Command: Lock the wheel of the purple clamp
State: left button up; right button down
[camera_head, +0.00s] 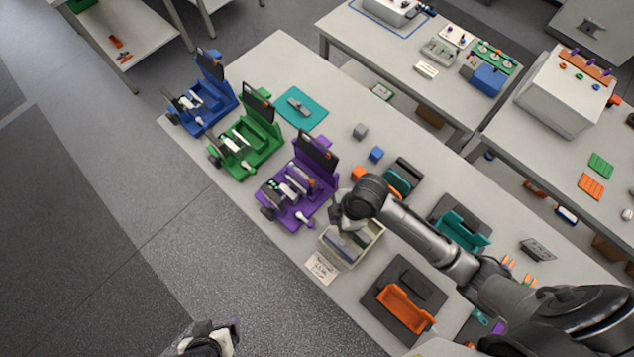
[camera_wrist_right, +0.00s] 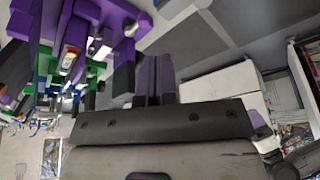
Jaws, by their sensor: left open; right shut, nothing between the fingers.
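The purple clamp (camera_head: 307,187) stands on the table with a dark upright screen at its back. A dark round wheel (camera_head: 267,212) is at its front left, and a pale-tipped knob (camera_head: 305,221) is at its front right. My right gripper (camera_head: 337,215) is shut and empty, just right of the clamp and above a bin. In the right wrist view its closed fingers (camera_wrist_right: 155,80) point toward the upper middle, with part of the purple clamp (camera_wrist_right: 85,22) at upper left, apart from them. My left gripper (camera_head: 215,342) is open and empty at the bottom edge, off the table.
A green clamp (camera_head: 252,140) and a blue clamp (camera_head: 205,98) stand left of the purple one. A beige bin (camera_head: 371,251) holding flat pieces is under my right gripper, with a label card (camera_head: 321,268) beside it. Small cubes and dark holders with teal and orange parts lie to the right.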

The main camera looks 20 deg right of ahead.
aim_at(305, 220)
pick_arm(q)
notch_tip(305, 220, down, 4)
jog(key=b, duration=0.3)
jog(key=shift+f, duration=0.2)
pick_arm(e)
jog(key=w+d+f+n+g, duration=0.2)
jog(key=w+d+n, duration=0.2)
jog(key=w+n, duration=0.3)
jog(key=shift+w+f, duration=0.25)
jog(key=shift+w, duration=0.7)
pick_arm(q)
jog(key=shift+a, duration=0.1)
pick_arm(e)
jog(key=x, duration=1)
jog(key=shift+s+a+r+p, duration=0.1)
jog(key=shift+s+a+p, duration=0.05)
jog(key=shift+s+p, duration=0.15)
jog(key=shift+s+a+p, duration=0.15)
jog(key=shift+a+p, duration=0.15)
jog(key=shift+a, duration=0.2)
jog(key=shift+s+a+p, duration=0.2)
jog(key=shift+a+p, duration=0.1)
jog(key=shift+a, duration=0.2)
pick_arm(q)
jog(key=shift+r, duration=1.35)
pick_arm(e)
jog(key=shift+s+a, duration=0.3)
jog(key=shift+a, duration=0.55)
pick_arm(q)
jog(key=shift+p, duration=0.3)
